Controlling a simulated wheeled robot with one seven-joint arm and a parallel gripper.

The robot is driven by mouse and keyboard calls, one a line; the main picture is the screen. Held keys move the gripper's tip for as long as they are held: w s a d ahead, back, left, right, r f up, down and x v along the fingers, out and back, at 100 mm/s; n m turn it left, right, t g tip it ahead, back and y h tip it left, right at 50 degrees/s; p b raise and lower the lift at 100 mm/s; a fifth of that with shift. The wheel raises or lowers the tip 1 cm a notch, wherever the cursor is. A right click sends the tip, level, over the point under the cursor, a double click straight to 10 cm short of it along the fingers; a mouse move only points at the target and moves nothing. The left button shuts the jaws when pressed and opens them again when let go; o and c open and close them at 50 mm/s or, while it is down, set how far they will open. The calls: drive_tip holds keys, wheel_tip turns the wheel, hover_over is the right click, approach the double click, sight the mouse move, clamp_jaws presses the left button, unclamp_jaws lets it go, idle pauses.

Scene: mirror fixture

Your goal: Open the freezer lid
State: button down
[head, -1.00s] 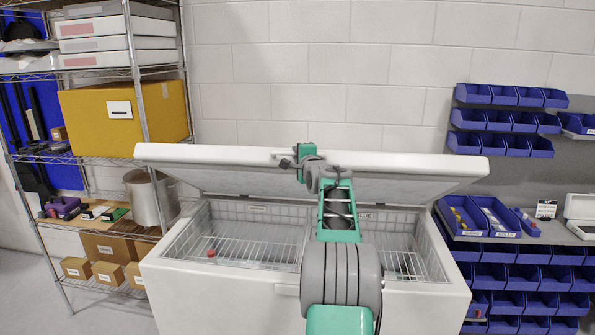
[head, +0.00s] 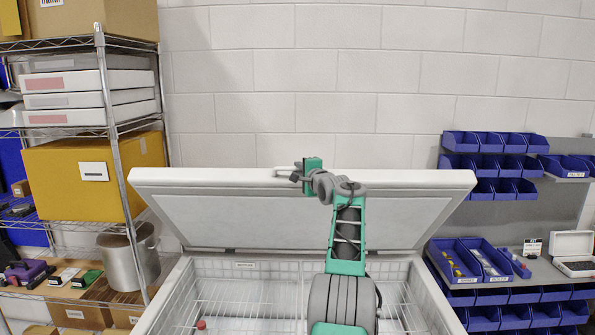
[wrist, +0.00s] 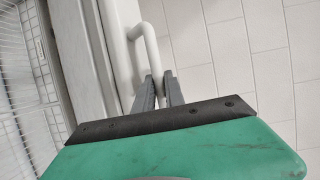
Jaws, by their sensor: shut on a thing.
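The white freezer lid (head: 200,215) is raised on its rear hinge and tilted steeply, its inner side facing me. The open freezer (head: 250,267) below shows wire baskets inside. A white bar handle (head: 285,169) sits at the lid's top edge. My arm reaches up over the freezer's right half.
A wire shelf with a yellow box (head: 85,175) and a metal pot (head: 128,255) stands close at the left. Blue bins (head: 490,142) hang on a rack at the right. A white block wall (head: 330,80) stands behind the lid.

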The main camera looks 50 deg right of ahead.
drive_tip(key=shift+f, duration=0.15)
drive_tip(key=c, duration=1.4)
unclamp_jaws()
drive_tip(key=b+v, duration=0.5)
drive_tip(key=v, duration=0.3)
